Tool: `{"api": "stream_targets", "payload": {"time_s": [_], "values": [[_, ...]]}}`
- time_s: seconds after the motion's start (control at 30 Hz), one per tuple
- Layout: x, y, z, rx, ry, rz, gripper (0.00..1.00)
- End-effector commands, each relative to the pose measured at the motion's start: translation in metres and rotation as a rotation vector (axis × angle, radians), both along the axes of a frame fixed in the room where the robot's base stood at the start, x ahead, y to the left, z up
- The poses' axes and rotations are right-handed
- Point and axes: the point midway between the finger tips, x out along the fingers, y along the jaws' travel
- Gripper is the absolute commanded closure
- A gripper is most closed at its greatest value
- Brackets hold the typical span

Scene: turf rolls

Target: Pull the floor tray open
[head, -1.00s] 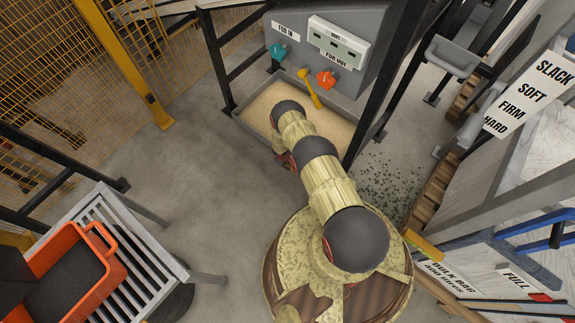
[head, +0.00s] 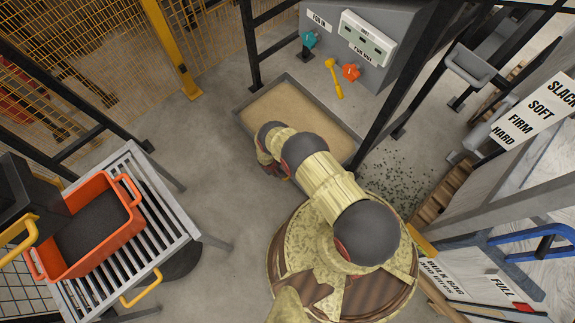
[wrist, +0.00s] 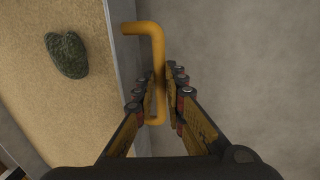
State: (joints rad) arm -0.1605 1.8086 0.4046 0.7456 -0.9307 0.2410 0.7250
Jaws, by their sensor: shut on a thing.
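The floor tray (head: 246,119) is a grey-rimmed tray filled with tan, sand-like material, on the floor below a grey machine. In the wrist view its grey wall (wrist: 118,62) runs beside a yellow handle (wrist: 157,52). My gripper (wrist: 160,97) is shut on this handle, with a finger on each side of it. A dark green lump (wrist: 66,55) lies on the tan material in the tray. In the head view my arm hides the gripper, the handle and part of the tray's near side.
The grey machine (head: 376,75) has a teal knob (head: 309,39), an orange knob (head: 351,72) and a yellow lever (head: 334,78). A black post stands right of the tray. An orange crate (head: 104,229) sits on a slatted table at left. Floor (head: 200,150) left of the tray is clear.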

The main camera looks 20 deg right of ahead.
Motion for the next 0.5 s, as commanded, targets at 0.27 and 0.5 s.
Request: {"api": "stream_targets", "payload": {"time_s": [0.27, 0.5], "values": [[-0.013, 0.041, 0.0, 0.0, 0.0, 0.003, 1.0], [-0.018, 0.051, 0.0, 0.0, 0.0, 0.001, 1.0]]}}
